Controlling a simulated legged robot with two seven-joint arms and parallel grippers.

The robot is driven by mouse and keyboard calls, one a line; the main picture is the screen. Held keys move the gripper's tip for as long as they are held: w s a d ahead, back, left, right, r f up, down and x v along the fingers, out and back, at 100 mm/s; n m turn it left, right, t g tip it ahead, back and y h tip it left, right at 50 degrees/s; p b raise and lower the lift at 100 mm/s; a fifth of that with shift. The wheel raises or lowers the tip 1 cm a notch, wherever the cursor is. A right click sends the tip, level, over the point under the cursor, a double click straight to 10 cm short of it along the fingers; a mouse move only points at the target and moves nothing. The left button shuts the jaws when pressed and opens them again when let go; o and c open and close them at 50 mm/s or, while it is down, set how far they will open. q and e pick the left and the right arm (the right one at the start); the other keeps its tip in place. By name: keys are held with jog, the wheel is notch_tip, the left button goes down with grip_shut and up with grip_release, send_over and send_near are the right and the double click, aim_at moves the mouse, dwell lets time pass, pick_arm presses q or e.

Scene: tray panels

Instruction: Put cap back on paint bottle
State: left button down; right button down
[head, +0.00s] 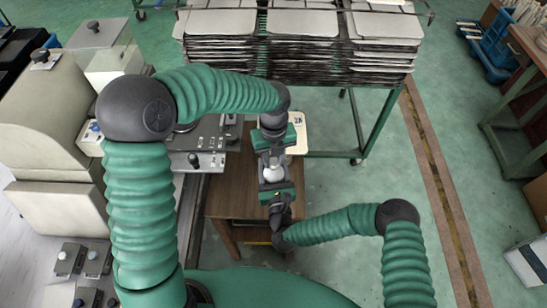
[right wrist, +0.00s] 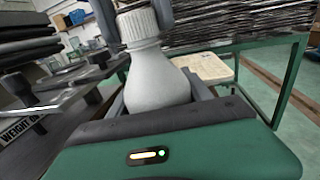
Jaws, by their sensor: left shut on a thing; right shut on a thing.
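A white paint bottle (head: 273,173) with a rounded body shows between my two grippers in the head view. It also shows in the right wrist view (right wrist: 158,78), slightly tilted. My right gripper (head: 275,181) is shut around its lower body. A white ribbed cap (right wrist: 138,24) sits at the top of the bottle, touching its neck. I cannot tell whether it is screwed tight. My left gripper (head: 270,157) comes from the opposite side and is shut on the cap, with dark fingers on both sides of it. The bottle's base is hidden by my right gripper.
A brown wooden table (head: 232,198) lies under the grippers. A pale board (head: 297,131) lies just beyond them. A green rack (head: 360,125) with stacked trays stands at the back. Grey machinery (head: 60,150) fills the left. Green floor is open at the right.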

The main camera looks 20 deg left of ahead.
pick_arm(q)
jog(key=m, duration=0.7)
jog(key=shift+w+a, duration=0.15)
jog(key=shift+w, duration=0.05)
jog(key=m, duration=0.4)
jog(key=shift+s+f, duration=0.15)
jog(key=shift+f, duration=0.05)
jog(key=shift+s+d+f+m, duration=0.1)
jog(key=shift+s+d+m, duration=0.15)
jog(key=shift+m, duration=0.65)
jog(key=shift+w+m, duration=0.15)
jog(key=shift+m, duration=0.25)
jog(key=shift+w+a+r+m, duration=0.2)
jog(key=shift+w+r+m, duration=0.05)
jog(key=shift+r+m, duration=0.05)
jog(key=c, duration=1.1)
grip_release()
jog(key=shift+d, duration=0.1)
jog(key=shift+s+r, duration=0.1)
jog(key=shift+r, duration=2.2)
